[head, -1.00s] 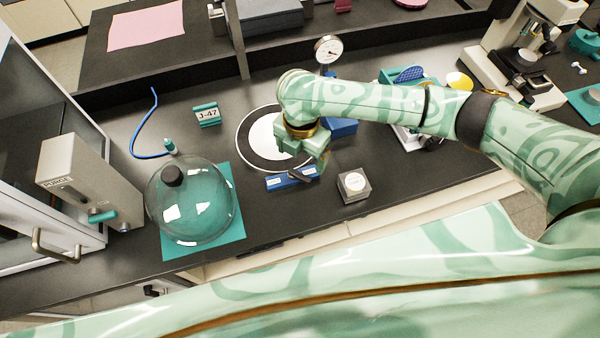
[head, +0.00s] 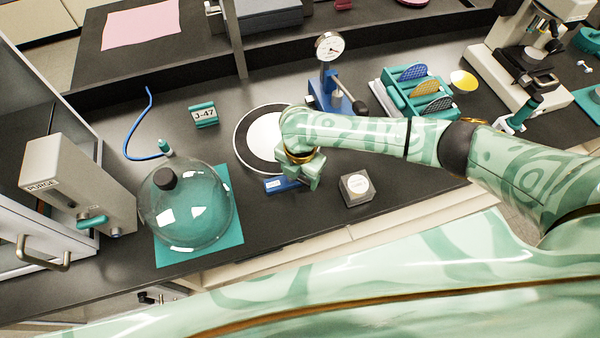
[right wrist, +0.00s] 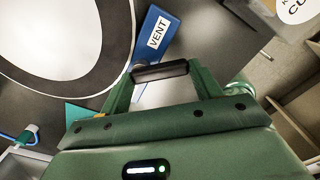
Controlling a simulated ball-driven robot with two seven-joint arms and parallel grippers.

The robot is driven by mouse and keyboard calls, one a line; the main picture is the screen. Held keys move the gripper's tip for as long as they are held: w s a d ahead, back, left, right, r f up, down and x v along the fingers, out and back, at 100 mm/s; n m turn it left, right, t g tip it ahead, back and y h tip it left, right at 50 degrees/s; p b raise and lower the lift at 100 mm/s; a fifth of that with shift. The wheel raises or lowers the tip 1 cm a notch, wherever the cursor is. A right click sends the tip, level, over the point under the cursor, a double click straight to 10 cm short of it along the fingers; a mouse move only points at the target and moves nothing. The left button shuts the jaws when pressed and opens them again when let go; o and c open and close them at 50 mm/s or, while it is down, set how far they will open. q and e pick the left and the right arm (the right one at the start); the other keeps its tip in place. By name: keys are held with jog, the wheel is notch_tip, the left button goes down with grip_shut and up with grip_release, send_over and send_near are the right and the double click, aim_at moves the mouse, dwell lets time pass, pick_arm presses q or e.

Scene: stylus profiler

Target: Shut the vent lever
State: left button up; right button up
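The vent valve is a flat blue block (head: 276,185) with a white label, at the front edge of the round black-and-white plate in the head view. In the right wrist view the block (right wrist: 151,45) reads VENT, and its black lever (right wrist: 160,71) lies across the gap between my fingertips. My right gripper (head: 303,176) is low over the block's right part and hides the lever in the head view. In the right wrist view its fingers (right wrist: 161,80) are spread apart. I cannot tell whether they touch the lever's ends. My left gripper is not in view.
A glass bell jar (head: 188,205) stands on a teal mat to the left, beside the PURGE box (head: 70,180). A small grey block (head: 356,187) is right of the gripper. A dial gauge stand (head: 328,75) and a teal rack (head: 415,92) stand behind my arm.

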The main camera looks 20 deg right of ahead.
jog(key=shift+r+m+p, duration=0.15)
jog(key=shift+m+p, duration=0.15)
jog(key=shift+p, duration=0.3)
jog(key=m+p, duration=0.1)
jog(key=p, duration=0.1)
jog(key=a+m+p, duration=0.1)
jog(key=m+p, duration=0.1)
jog(key=p, duration=0.1)
jog(key=m+p, duration=0.2)
jog(key=shift+s+a, duration=0.15)
jog(key=shift+s, duration=0.2)
jog(key=shift+a+m+p, duration=0.1)
jog(key=shift+m+p, duration=0.4)
jog(key=shift+m, duration=0.2)
jog(key=m+p, duration=0.1)
jog(key=m, duration=0.1)
jog(key=a+m+p, duration=0.1)
jog(key=m, duration=0.1)
jog(key=shift+p, duration=0.3)
jog(key=shift+w+a+f+m+p, duration=0.1)
jog(key=shift+a+m+p, duration=0.1)
jog(key=shift+m, duration=0.6)
jog(key=shift+w+a+f+m+p, duration=0.1)
jog(key=shift+m+p, duration=0.05)
jog(key=shift+m, duration=0.65)
jog(key=shift+w+a+m+p, duration=0.1)
jog(key=shift+m+p, duration=0.1)
jog(key=shift+m, duration=0.6)
jog(key=o, duration=1)
